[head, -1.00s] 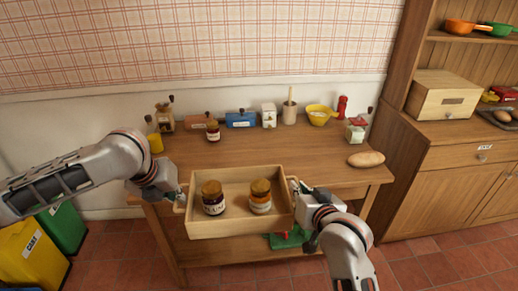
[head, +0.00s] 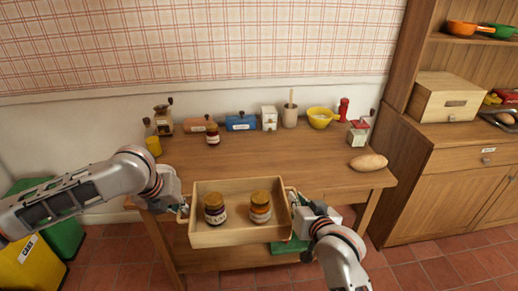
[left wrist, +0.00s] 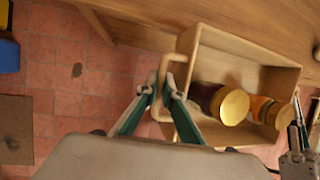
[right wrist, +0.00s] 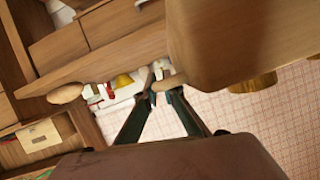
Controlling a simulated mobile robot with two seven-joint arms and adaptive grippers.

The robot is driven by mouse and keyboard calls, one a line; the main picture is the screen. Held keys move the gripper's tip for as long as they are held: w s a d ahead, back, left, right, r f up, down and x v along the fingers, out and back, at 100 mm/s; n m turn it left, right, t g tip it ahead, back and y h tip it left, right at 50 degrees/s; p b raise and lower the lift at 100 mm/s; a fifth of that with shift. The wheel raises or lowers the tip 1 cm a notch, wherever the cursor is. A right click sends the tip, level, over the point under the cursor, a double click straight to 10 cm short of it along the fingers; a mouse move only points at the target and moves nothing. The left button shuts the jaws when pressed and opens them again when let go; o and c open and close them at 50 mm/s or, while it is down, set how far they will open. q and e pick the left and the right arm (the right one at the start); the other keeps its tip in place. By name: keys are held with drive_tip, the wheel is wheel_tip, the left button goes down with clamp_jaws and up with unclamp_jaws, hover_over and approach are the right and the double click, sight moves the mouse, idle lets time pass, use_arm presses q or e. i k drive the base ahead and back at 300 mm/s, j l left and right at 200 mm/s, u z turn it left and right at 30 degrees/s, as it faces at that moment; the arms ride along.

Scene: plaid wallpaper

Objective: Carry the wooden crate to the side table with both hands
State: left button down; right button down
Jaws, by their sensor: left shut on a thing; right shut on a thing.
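The wooden crate (head: 238,238) is held in front of the wooden table (head: 285,160), roughly level, with two jars inside. My left gripper (left wrist: 160,90) is shut on the crate's left handle (left wrist: 165,75). My right gripper (right wrist: 160,88) is shut on the right handle (right wrist: 172,80). The crate also shows in the left wrist view (left wrist: 245,60). I cannot tell which table is the side table.
Along the table's back stand a grinder (head: 164,122), blue box (head: 240,121), yellow bowl (head: 320,117) and other items. A loaf (head: 369,162) lies at the right. The table's front middle is clear. A cabinet (head: 455,180) stands right; bins (head: 40,255) stand left.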

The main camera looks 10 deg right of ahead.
sight(237, 169)
drive_tip(key=i, duration=0.95)
